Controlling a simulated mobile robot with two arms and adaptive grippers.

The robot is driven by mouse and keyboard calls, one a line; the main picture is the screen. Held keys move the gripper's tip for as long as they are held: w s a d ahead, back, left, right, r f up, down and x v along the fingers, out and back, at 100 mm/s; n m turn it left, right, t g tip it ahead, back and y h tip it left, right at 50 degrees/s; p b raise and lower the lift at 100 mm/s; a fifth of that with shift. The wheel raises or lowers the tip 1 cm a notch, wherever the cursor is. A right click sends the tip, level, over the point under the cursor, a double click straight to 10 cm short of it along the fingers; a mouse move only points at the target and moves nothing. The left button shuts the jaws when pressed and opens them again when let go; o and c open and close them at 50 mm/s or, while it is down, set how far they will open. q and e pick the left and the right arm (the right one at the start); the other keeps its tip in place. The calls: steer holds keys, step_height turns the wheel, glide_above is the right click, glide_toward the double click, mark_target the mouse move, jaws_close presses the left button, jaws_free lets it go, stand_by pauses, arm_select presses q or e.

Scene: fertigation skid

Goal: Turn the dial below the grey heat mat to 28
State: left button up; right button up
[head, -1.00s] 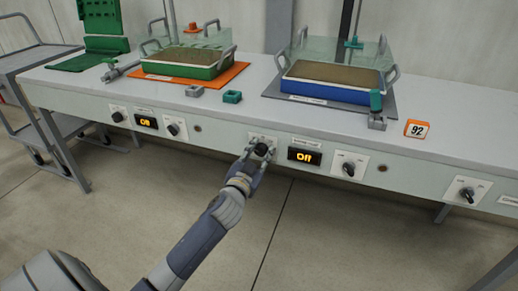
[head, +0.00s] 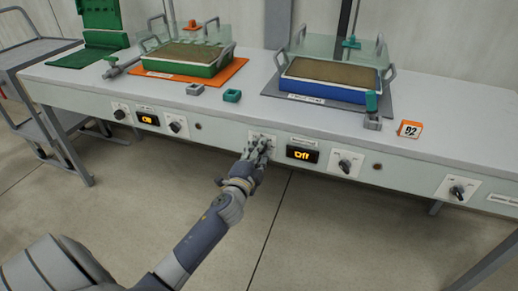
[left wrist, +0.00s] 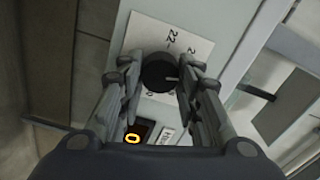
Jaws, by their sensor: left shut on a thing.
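The grey heat mat (head: 388,104) lies on the bench under a blue tray (head: 325,90). On the front panel below are a white dial plate (head: 254,134) and a dark display (head: 302,154) reading Off in amber. My left gripper (head: 262,143) covers the dial in the head view. In the left wrist view, the round black dial (left wrist: 158,73) sits between the two fingers of my left gripper (left wrist: 156,80), which is shut on it. Its light mark points right in that picture. The number 22 is readable on the plate; other numbers are partly hidden. My right gripper is out of view.
Other knobs (head: 345,163) and a second display (head: 147,119) sit along the same panel. An orange mat (head: 235,68) with a green tray lies to the left. An orange 92 tag (head: 410,129) stands at right. The floor before the bench is clear.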

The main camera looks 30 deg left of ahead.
arm_select(q)
steer(key=shift+f+m+p, duration=0.2)
steer(key=shift+m+p, duration=1.05)
steer(key=shift+m, duration=4.85)
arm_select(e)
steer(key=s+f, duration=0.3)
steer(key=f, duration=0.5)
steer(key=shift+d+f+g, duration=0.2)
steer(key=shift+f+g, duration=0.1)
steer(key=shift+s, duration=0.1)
arm_select(q)
steer(key=o, duration=1)
steer(key=shift+o, duration=0.2)
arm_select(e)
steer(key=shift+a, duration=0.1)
arm_select(q)
steer(key=v, duration=1.2)
